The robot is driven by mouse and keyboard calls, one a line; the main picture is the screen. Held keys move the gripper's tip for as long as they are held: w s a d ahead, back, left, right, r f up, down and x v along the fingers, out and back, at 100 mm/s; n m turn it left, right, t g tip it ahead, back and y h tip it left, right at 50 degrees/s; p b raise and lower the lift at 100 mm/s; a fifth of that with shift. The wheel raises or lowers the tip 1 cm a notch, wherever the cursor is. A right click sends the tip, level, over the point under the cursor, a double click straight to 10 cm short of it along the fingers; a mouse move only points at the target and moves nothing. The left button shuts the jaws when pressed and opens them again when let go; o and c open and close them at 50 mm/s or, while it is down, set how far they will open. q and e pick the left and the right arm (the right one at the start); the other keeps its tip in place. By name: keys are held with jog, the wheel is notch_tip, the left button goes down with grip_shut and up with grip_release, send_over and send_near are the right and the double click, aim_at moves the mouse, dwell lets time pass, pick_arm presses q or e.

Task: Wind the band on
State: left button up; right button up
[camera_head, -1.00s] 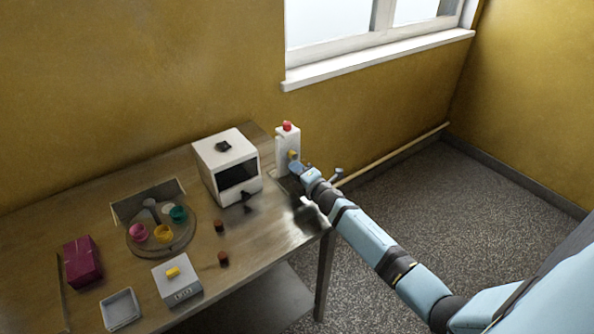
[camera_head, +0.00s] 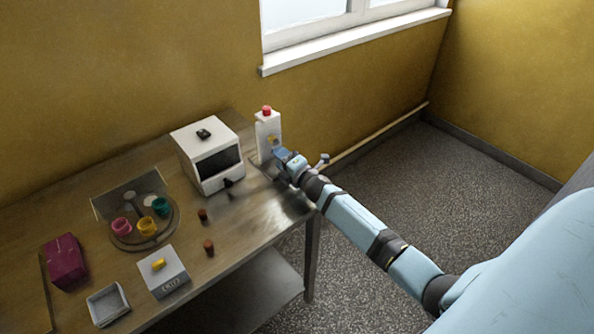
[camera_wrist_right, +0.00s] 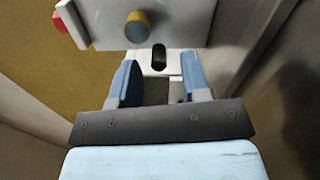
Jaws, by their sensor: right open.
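A white upright unit (camera_head: 263,128) with a red button (camera_head: 266,110) on top and a yellow knob (camera_head: 273,141) on its front stands at the table's far right end. My right gripper (camera_head: 281,159) is just in front of it, below the knob. In the right wrist view my right gripper (camera_wrist_right: 158,83) is open and empty, its two blue fingers apart. The knob (camera_wrist_right: 138,26), with a grey face, is beyond the fingertips. A white part with a dark slot (camera_wrist_right: 158,57) lies between and beyond the fingers. I cannot make out a band for certain. My left gripper is out of view.
A white box machine (camera_head: 205,150) with a dark opening stands left of the unit. Farther left are a round tray (camera_head: 128,241) with coloured cups, a magenta box (camera_head: 64,262), a white box with a yellow top piece (camera_head: 158,264) and small brown pieces (camera_head: 209,247).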

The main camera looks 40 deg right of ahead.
jog(key=s, duration=0.8)
jog(key=s+d+b, duration=0.1)
jog(key=s, duration=0.3)
jog(key=shift+r, duration=0.1)
